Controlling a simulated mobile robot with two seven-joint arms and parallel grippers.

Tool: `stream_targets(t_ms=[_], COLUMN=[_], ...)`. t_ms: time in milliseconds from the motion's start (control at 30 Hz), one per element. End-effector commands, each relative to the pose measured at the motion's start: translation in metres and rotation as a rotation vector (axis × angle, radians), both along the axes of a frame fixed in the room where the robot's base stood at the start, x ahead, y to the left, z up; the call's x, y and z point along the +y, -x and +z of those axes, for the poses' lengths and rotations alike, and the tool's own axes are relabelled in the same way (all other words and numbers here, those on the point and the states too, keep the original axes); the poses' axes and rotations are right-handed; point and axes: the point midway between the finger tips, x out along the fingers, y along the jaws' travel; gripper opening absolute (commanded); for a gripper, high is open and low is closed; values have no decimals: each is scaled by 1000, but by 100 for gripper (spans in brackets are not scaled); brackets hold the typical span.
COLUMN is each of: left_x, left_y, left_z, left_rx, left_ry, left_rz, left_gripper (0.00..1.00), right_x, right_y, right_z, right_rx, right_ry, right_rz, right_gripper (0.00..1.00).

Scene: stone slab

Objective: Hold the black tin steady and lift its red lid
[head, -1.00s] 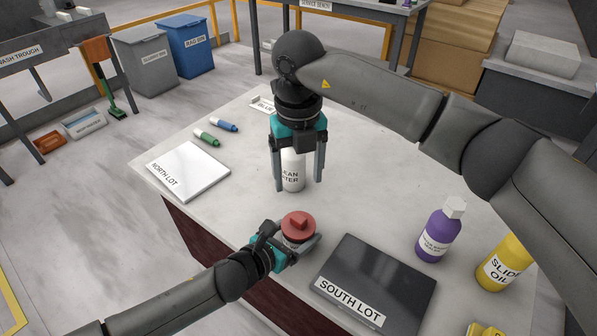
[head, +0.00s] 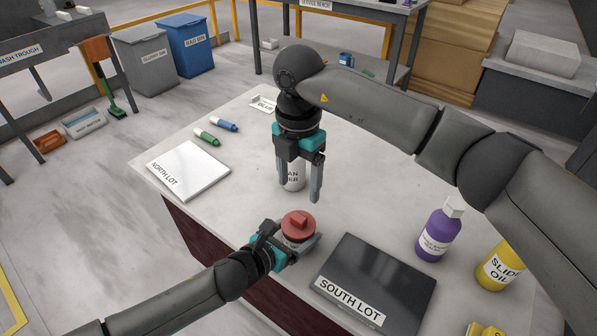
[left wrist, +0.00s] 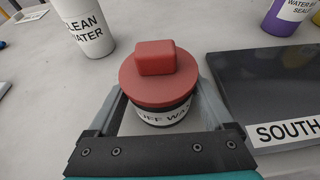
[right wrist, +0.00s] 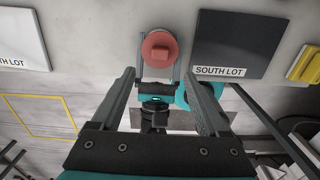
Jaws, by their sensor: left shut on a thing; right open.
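The black tin (left wrist: 165,114) has a red lid (head: 298,224) with a raised block handle. It stands upright on the stone slab near its front edge, with a partly hidden white label. The lid sits on the tin and also shows in the left wrist view (left wrist: 158,82) and right wrist view (right wrist: 160,50). My left gripper (head: 292,241) is shut on the tin's body from the front, one finger on each side below the lid. My right gripper (head: 300,193) is open and empty, pointing down above the slab behind the tin, apart from the lid.
A white clean water bottle (head: 292,175) stands behind my right gripper, partly hidden by it. A black South Lot plate (head: 385,275) lies right of the tin. A purple bottle (head: 437,232) and yellow oil bottle (head: 500,265) stand farther right. A white North Lot plate (head: 190,168) lies left.

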Motion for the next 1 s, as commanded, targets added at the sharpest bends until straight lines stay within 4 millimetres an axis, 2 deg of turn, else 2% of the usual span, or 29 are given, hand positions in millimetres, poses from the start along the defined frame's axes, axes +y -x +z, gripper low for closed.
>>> stream_targets(t_ms=[300, 500, 700, 967, 1000], left_x=[0, 0, 0, 0, 0], left_y=[0, 0, 0, 0, 0], left_z=[-1, -1, -1, -1, -1], left_rx=[1, 1, 1, 1, 1], left_ry=[-1, -1, -1, -1, -1], left_rz=[0, 0, 0, 0, 0], left_gripper=[0, 0, 0, 0, 0], right_x=[0, 0, 0, 0, 0], right_y=[1, 1, 0, 0, 0], right_z=[-62, -89, -100, -100, -100], right_rx=[3, 3, -1, -1, -1], right_ry=[1, 0, 1, 1, 1], right_rz=[2, 2, 3, 3, 3], right_gripper=[78, 78, 78, 78, 73])
